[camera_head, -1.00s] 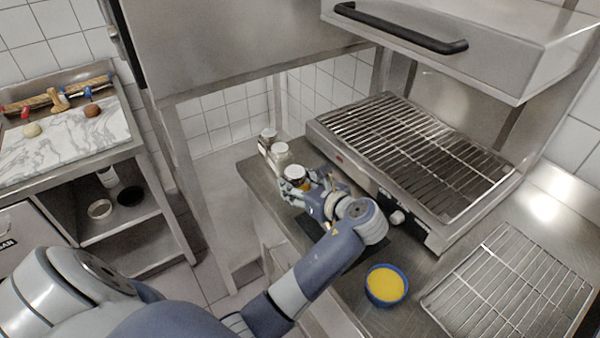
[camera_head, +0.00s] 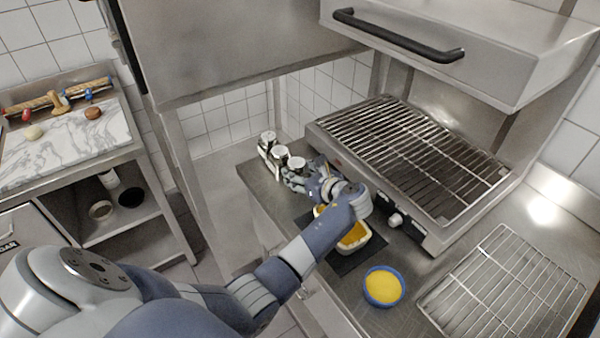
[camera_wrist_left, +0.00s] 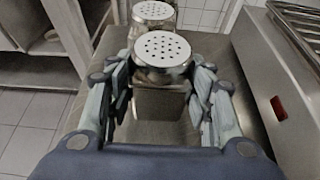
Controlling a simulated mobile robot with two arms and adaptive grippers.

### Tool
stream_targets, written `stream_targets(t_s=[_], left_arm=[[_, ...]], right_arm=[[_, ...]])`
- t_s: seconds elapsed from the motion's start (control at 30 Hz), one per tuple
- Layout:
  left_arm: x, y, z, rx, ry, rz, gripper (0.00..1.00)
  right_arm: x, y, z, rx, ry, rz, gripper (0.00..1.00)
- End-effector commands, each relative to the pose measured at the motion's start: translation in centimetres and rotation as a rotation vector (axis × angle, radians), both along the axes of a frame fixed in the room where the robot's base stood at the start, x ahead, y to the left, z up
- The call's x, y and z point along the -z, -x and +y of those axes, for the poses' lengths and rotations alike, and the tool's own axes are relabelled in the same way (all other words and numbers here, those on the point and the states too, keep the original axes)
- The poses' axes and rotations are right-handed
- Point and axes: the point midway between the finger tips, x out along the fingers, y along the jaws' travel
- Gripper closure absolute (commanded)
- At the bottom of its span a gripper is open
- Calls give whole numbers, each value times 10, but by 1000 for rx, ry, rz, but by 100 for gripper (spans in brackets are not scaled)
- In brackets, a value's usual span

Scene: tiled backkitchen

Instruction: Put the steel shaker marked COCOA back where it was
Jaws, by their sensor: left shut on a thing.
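My left gripper (camera_head: 294,180) is shut on the nearest of three steel-lidded shakers, the held shaker (camera_head: 297,164), at the back left of the counter. In the left wrist view this shaker (camera_wrist_left: 162,50) stands roughly upright between the fingers, its perforated round lid facing up. The middle shaker (camera_head: 281,153) is close behind it and also shows in the left wrist view (camera_wrist_left: 153,11). The far shaker (camera_head: 267,137) is behind that. No marking is readable on any of them. I cannot tell whether the held one touches the surface below. My right gripper is not in view.
A grill (camera_head: 410,155) stands close to the right of the gripper. A blue bowl (camera_head: 384,286) and a wire rack (camera_head: 507,285) are nearer. The counter's left edge is close.

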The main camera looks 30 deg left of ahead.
Motion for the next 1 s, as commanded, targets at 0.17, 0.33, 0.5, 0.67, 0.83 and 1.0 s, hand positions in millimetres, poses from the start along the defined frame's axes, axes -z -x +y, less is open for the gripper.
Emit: stream_targets(t_s=[0.17,0.33,0.5,0.67,0.83,1.0], left_arm=[[0,0,0,0,-1,0,80],[2,0,0,0,0,1,32],[2,0,0,0,0,1,32],[1,0,0,0,-1,0,32],[-5,4,-13,3,-1,-1,32],[-18,16,-43,3,2,-2,32]], right_arm=[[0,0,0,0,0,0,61],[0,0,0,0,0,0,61],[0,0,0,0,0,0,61],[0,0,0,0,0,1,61],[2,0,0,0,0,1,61],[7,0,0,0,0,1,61]])
